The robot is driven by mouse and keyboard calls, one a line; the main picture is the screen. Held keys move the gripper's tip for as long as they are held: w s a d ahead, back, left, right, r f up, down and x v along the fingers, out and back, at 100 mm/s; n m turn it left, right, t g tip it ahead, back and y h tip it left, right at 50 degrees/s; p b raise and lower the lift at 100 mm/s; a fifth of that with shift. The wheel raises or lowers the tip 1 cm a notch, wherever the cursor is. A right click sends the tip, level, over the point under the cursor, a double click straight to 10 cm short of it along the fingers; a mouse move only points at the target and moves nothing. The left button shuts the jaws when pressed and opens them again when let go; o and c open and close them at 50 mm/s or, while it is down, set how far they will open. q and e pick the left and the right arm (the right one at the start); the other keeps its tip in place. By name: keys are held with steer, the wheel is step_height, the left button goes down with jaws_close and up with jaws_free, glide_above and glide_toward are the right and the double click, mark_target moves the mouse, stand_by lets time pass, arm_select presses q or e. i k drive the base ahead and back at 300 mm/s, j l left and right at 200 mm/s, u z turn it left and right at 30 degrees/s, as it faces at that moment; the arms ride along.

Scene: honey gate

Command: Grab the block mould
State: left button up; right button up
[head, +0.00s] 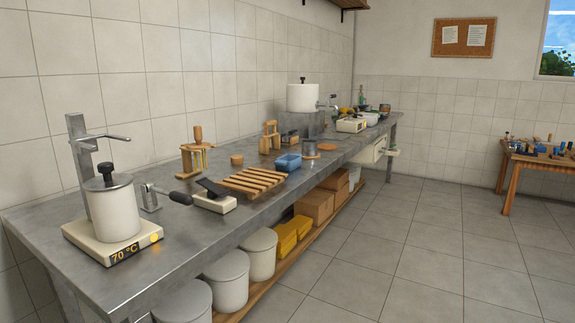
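I cannot tell for certain which thing is the block mould. A small blue open-topped box (288,163), which may be a mould, sits on the long metal bench (150,238), behind a slatted wooden rack (252,182). More blue pieces (541,148) lie on the wooden table (513,167) at the far right, too small to make out. Neither of my grippers is in view.
A white pot (114,210) on a 70 °C heater stands at the bench's near end. A wooden-handled tool (197,155) and a white tank (303,97) stand further back. The tiled floor (430,250) is clear.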

mark_target(289, 163)
steer(key=l+u, duration=0.1)
steer(key=u, duration=0.25)
steer(key=i+l+u, duration=0.1)
steer(key=u, duration=0.2)
steer(key=l+u, duration=0.2)
steer(key=u, duration=0.15)
steer(key=l+u, duration=0.3)
steer(key=l, duration=0.25)
steer(key=l+u, duration=0.3)
steer(key=l, duration=0.25)
steer(key=l+u, duration=0.15)
steer(key=l, duration=0.45)
steer(key=k+l+u, duration=0.1)
steer(key=l, duration=0.9)
steer(key=k+l, duration=0.15)
steer(key=l, duration=0.3)
steer(key=l+u, duration=0.1)
steer(key=l, duration=0.35)
steer(key=k+l, duration=0.15)
steer(key=l, duration=0.3)
steer(key=k+l, duration=0.1)
steer(key=l, duration=0.35)
